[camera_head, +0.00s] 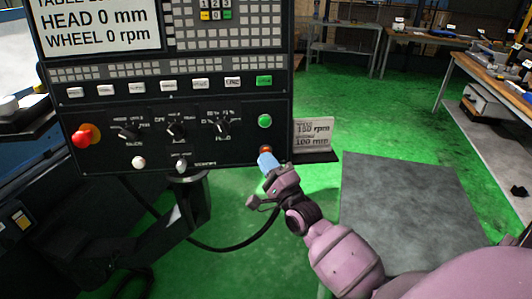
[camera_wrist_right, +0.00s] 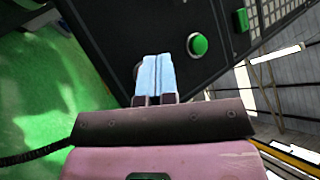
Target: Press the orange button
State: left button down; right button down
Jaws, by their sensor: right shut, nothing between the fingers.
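The orange button (camera_head: 266,149) is at the lower right corner of the black control panel (camera_head: 226,152), below the green round button. Only its upper edge shows in the head view, just past my fingertips. My right gripper (camera_head: 266,161) is shut and empty, with its blue fingertips pointing at the button. I cannot tell whether they touch it. In the right wrist view the shut fingers (camera_wrist_right: 158,73) are in front of the panel, and the orange button is hidden behind them. My left gripper is not in view.
The green button (camera_head: 265,121) is right above the fingertips; it also shows in the right wrist view (camera_wrist_right: 197,45). A red knob (camera_head: 82,138) is at the panel's left. A sign (camera_head: 312,135) stands on a ledge to the right. A grey table (camera_head: 410,200) is further right.

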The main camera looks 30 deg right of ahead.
dwell(0.4)
jog(key=shift+w+d, duration=0.1)
jog(key=shift+w, duration=0.1)
jog(key=shift+w+d+f, duration=0.1)
jog(key=shift+w, duration=0.1)
dwell(0.5)
jog(key=shift+w+d, duration=0.2)
jog(key=shift+w, duration=0.15)
dwell(0.4)
jog(key=shift+s, duration=0.1)
jog(key=shift+s+a, duration=0.4)
jog(key=shift+s, duration=0.25)
